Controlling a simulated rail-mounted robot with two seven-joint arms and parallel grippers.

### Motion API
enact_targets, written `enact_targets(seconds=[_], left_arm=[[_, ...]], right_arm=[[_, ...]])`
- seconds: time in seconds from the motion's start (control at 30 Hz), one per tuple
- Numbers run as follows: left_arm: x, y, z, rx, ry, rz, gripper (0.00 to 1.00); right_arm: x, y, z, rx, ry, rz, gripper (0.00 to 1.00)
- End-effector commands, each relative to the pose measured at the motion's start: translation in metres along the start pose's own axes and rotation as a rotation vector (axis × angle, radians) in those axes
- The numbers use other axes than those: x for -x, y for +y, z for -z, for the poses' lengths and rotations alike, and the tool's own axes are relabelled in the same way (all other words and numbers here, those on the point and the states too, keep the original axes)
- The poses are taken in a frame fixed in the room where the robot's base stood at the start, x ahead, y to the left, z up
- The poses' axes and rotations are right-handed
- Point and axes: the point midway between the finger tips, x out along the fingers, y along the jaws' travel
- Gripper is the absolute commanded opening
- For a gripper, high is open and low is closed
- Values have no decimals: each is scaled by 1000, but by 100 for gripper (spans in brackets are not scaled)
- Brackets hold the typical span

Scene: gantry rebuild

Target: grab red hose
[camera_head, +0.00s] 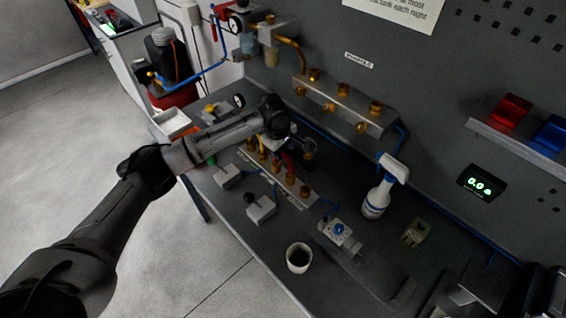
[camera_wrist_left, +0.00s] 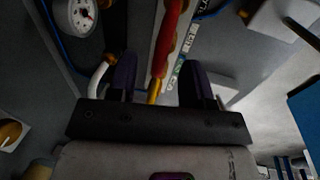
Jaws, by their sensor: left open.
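My left gripper (camera_head: 293,148) is open above the bench, beside the row of brass fittings. A red hose (camera_head: 287,162) shows only in part in the head view, below the gripper and partly hidden by it. In the left wrist view the red hose (camera_wrist_left: 172,32) runs down from the top edge to a yellow end (camera_wrist_left: 154,91). That end appears between the two dark fingers of the left gripper (camera_wrist_left: 160,84). The fingers look apart from the hose; whether they are level with it I cannot tell. My right gripper does not show.
A manifold bar (camera_head: 346,106) with brass fittings is on the back panel. A spray bottle (camera_head: 380,190), a white cup (camera_head: 299,257) and small valve blocks (camera_head: 260,209) stand on the bench. A round gauge (camera_wrist_left: 82,15) is left of the fingers. Bare bench lies around the cup.

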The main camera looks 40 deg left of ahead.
Motion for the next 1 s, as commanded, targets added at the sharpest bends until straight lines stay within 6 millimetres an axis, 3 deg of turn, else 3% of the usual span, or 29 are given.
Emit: enact_targets(seconds=[0.43,0.8,1.0], left_arm=[[-46,-2,0,0,1,2,46],[-53,-2,0,-1,1,0,46],[-53,-2,0,-1,1,0,29]], right_arm=[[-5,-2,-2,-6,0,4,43],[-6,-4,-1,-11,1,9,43],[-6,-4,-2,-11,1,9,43]])
